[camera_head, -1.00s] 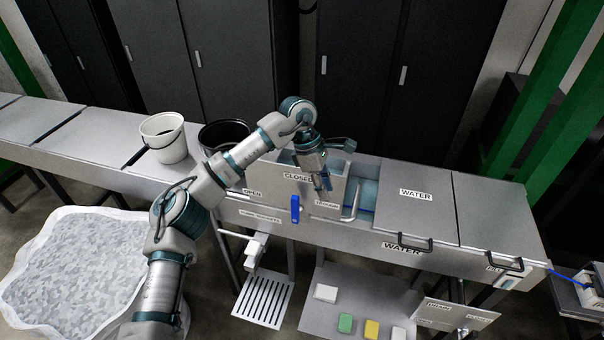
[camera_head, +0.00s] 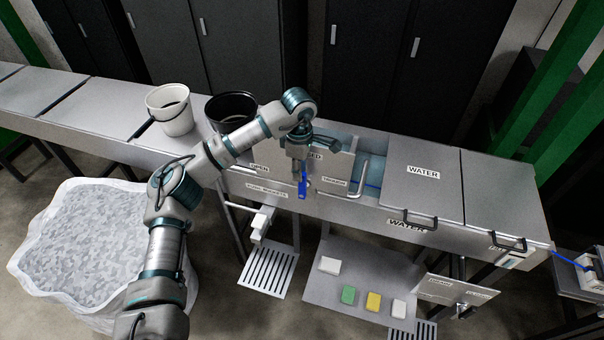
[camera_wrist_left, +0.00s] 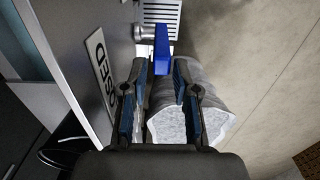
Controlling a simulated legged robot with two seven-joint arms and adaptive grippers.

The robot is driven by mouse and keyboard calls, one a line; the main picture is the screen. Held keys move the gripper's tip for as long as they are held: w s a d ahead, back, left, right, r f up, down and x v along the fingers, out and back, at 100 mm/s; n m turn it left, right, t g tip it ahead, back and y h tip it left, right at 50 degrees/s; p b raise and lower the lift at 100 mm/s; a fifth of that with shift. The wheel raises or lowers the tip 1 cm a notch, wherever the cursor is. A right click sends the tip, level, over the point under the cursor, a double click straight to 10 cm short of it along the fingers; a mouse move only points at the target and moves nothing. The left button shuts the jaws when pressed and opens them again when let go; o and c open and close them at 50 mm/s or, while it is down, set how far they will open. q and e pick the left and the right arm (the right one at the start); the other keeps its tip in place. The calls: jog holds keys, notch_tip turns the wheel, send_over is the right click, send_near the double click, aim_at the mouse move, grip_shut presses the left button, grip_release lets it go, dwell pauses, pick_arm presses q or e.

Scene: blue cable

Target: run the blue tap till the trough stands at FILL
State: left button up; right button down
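The blue tap handle (camera_head: 303,187) hangs roughly upright on the front panel, between the OPEN label (camera_head: 260,168) and the partly hidden CLOSED label (camera_head: 316,156). My left gripper (camera_head: 300,168) is at the handle, pointing down. In the left wrist view the fingers (camera_wrist_left: 162,72) are apart, with the end of the blue handle (camera_wrist_left: 162,52) at the gap between their tips. I see no clear grip on it. The trough (camera_head: 372,182) shows bluish water through the open part right of the panel. The FILL label (camera_head: 497,249) is at the trough's right end, its level unreadable. My right gripper is out of view.
A white bucket (camera_head: 171,112) and a black bucket (camera_head: 231,108) stand on the counter. Lids with handles (camera_head: 421,218) cover the trough's right side. A shelf with coloured blocks (camera_head: 373,302) is below.

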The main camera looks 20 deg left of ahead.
aim_at(305, 174)
pick_arm(q)
jog(key=f, duration=0.1)
jog(key=d+f, duration=0.1)
jog(key=f, duration=0.1)
jog(key=shift+d, duration=0.25)
jog(key=shift+d+r, duration=0.1)
jog(key=shift+d, duration=0.05)
jog(key=shift+c, duration=0.7)
jog(key=shift+d, duration=0.1)
jog(key=c, duration=0.4)
jog(key=shift+s, duration=0.1)
grip_shut()
jog(key=shift+a, duration=0.65)
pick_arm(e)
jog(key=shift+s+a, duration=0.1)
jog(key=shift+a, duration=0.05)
